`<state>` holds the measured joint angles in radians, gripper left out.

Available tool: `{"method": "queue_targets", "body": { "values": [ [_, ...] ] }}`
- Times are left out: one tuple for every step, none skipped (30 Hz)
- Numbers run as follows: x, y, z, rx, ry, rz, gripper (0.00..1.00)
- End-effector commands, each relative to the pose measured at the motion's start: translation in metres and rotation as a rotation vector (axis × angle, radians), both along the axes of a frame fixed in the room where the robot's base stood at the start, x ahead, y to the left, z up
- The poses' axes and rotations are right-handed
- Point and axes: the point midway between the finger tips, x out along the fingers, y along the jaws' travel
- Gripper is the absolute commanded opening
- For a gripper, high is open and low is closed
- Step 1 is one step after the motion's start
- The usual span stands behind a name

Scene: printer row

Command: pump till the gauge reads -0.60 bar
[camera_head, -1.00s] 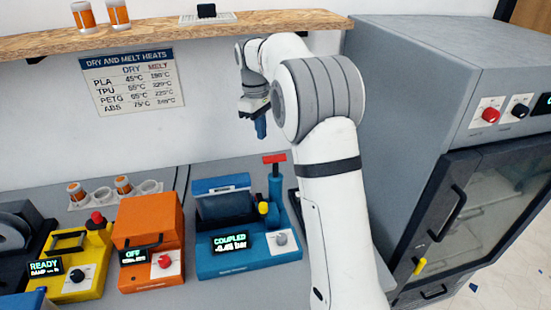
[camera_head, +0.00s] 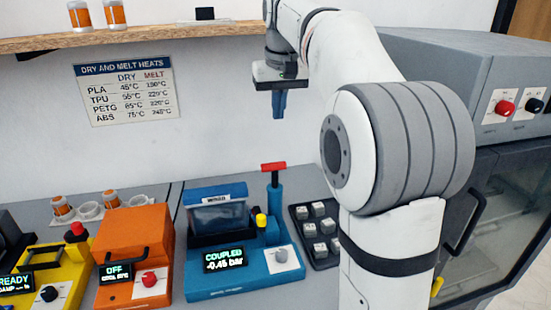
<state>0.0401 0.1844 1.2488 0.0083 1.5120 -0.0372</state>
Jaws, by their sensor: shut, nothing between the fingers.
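The blue vacuum machine (camera_head: 212,284) stands on the bench, with a clear-fronted chamber (camera_head: 218,219) at its back left. Its display (camera_head: 223,259) reads "COUPLED" and "-0.45 bar", though the last digit is slightly blurred. A blue pump (camera_head: 275,205) with a red T-handle (camera_head: 272,167) stands upright at the machine's right rear.
A wooden shelf (camera_head: 180,36) runs above the bench, close to my wrist. An orange machine (camera_head: 133,255) and a yellow machine (camera_head: 70,260) stand at left. A dark tray (camera_head: 327,263) of grey blocks lies right of the pump. A grey oven cabinet (camera_head: 440,60) stands at right.

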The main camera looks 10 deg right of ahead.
Motion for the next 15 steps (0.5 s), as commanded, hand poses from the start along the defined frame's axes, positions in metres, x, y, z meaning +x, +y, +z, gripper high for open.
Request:
{"method": "queue_targets", "body": {
  "values": [
    [0.000,0.000,0.000,0.000,0.000,0.001,0.00],
    [0.000,0.000,0.000,0.000,0.000,0.001,0.00],
    [0.000,0.000,0.000,0.000,0.000,0.001,0.00],
    [0.000,0.000,-0.001,0.000,0.000,0.001,0.00],
    [0.001,0.000,-0.002,0.000,0.000,0.002,0.00],
    [0.001,0.000,-0.004,0.000,0.000,0.002,0.00],
    [0.002,0.000,-0.007,0.000,0.001,0.002,0.00],
    [0.002,0.000,-0.010,0.000,0.002,0.002,0.00],
    [0.003,0.000,-0.016,0.000,0.003,0.002,0.00],
    [0.004,0.000,-0.020,0.000,0.003,0.002,0.00],
    [0.005,0.000,-0.025,0.000,0.003,0.002,0.00],
    [0.006,0.000,-0.033,0.000,0.004,0.002,0.00],
    [0.007,0.000,-0.039,0.000,0.004,0.002,0.00],
    [0.008,0.000,-0.046,-0.001,0.005,0.003,0.00],
    [0.010,0.000,-0.055,-0.001,0.004,0.003,0.00]
  ]
}}
